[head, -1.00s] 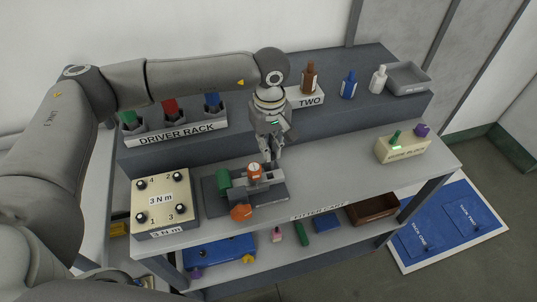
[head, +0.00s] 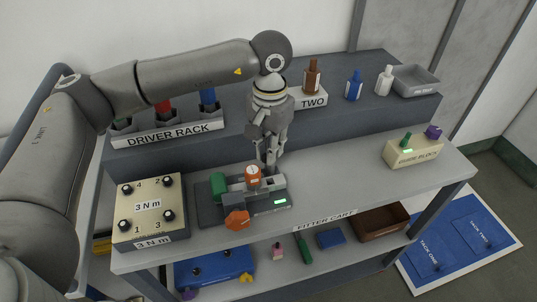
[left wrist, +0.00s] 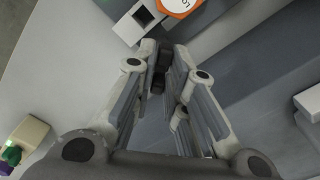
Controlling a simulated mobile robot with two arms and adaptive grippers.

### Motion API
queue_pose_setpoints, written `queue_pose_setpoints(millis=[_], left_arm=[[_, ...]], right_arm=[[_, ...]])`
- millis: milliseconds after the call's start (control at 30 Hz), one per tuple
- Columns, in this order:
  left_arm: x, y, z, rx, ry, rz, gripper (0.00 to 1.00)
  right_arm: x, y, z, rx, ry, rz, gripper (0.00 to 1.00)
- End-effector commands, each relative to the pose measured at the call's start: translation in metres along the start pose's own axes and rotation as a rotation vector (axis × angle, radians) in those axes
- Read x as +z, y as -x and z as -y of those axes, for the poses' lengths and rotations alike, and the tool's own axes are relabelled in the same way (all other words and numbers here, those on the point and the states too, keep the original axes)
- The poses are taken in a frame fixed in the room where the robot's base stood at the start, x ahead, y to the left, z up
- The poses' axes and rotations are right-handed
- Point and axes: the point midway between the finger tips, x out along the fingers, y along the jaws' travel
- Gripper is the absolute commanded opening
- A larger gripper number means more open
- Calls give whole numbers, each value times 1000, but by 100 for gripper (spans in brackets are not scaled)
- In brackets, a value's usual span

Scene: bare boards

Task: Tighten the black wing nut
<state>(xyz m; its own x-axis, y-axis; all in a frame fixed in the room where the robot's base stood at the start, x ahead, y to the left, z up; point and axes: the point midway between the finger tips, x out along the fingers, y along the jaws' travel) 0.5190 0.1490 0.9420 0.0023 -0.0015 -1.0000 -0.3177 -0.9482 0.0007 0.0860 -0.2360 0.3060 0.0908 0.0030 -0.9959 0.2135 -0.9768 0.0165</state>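My left gripper (head: 268,165) points straight down at a grey fixture (head: 212,212) on the cart top. In the left wrist view its fingers (left wrist: 163,65) come close together, with dark pieces (left wrist: 159,80) between the tips. I cannot tell whether these are the black wing nut or finger pads. No wing nut shows clearly in the head view; the fingers cover that part of the fixture. The fixture carries a green cylinder (head: 218,185), an orange-and-white cap (head: 253,176), an orange hexagonal piece (head: 237,220) and a lit green display (head: 280,201). My right gripper is not in view.
A beige 3 N m box (head: 150,213) with black knobs stands left of the fixture. The guide block (head: 412,152) is at the right. Behind are the driver rack (head: 168,134), bottles (head: 354,85) and a grey tray (head: 416,82). The cart top between fixture and guide block is clear.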

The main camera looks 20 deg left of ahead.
Motion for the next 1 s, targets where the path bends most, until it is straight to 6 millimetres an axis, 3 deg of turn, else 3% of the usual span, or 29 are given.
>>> queue_pose_setpoints(millis=[67,467,1000], left_arm=[[0,0,0,-1,2,3,29],[0,5,0,-1,6,2,29],[0,61,0,-1,6,1,29]], right_arm=[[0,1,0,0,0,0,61],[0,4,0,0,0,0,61],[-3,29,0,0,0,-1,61]])
